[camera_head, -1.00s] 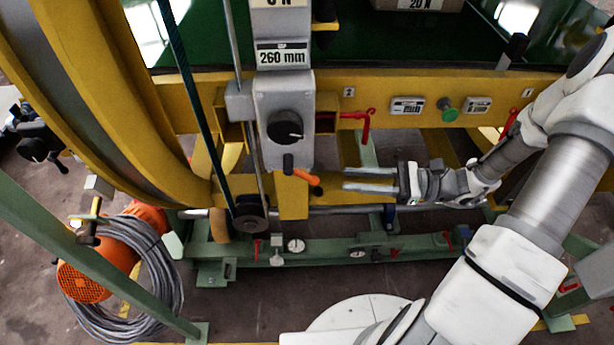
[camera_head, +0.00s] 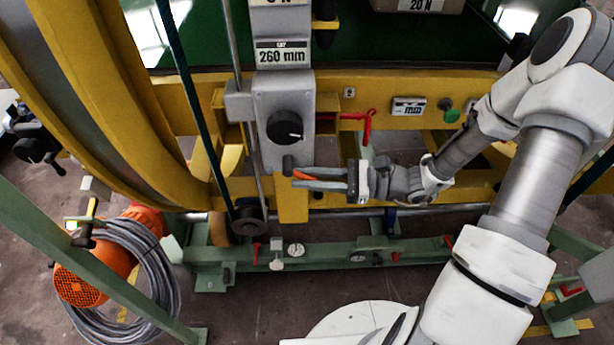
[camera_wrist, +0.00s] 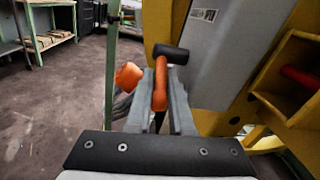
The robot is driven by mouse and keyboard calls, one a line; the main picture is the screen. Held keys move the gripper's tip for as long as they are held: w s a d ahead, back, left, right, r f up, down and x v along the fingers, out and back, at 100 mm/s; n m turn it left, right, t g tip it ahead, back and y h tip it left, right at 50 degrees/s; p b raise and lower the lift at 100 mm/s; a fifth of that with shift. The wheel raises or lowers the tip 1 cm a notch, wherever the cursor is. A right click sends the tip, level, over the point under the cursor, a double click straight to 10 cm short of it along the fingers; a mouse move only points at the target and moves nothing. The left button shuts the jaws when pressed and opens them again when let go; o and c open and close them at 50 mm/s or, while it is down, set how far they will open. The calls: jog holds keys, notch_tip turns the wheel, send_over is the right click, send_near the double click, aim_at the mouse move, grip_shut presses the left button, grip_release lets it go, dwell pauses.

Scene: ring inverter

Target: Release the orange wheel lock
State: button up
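The orange wheel lock is a short lever (camera_head: 303,176) with a dark pivot (camera_head: 288,164), low on the grey panel box (camera_head: 280,115). My gripper (camera_head: 292,178) reaches it from the right, with one finger above and one below the lever. In the wrist view the orange lever (camera_wrist: 160,88) lies lengthwise between the fingers (camera_wrist: 160,78), with its dark pivot (camera_wrist: 171,54) just beyond the tips. The fingers are apart; I cannot tell whether either touches the lever. The lever's free end is partly hidden by the fingers in the head view.
A black knob (camera_head: 285,127) is above the lever. A yellow beam (camera_head: 400,115) with a red handle (camera_head: 367,125) and a green knob (camera_head: 451,116) runs behind my arm. The large yellow wheel (camera_head: 110,90) and a dark green rope (camera_head: 185,90) are to the left.

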grip_shut()
jog(key=shift+r, duration=0.1)
jog(key=shift+d+r+h+p, duration=0.1)
jog(key=shift+r+h+p, duration=0.3)
jog(key=shift+p, duration=0.75)
jog(key=h+p, duration=0.1)
jog(key=p, duration=0.2)
jog(key=shift+d+r+h, duration=0.15)
jog(key=shift+r+h, duration=0.1)
jog(key=shift+h, duration=0.15)
jog(key=shift+f+g+h+p, duration=0.1)
jog(key=shift+g+h+p, duration=0.2)
jog(key=shift+h+p, duration=0.1)
jog(key=shift+d, duration=0.1)
jog(key=shift+o, duration=1.3)
grip_release()
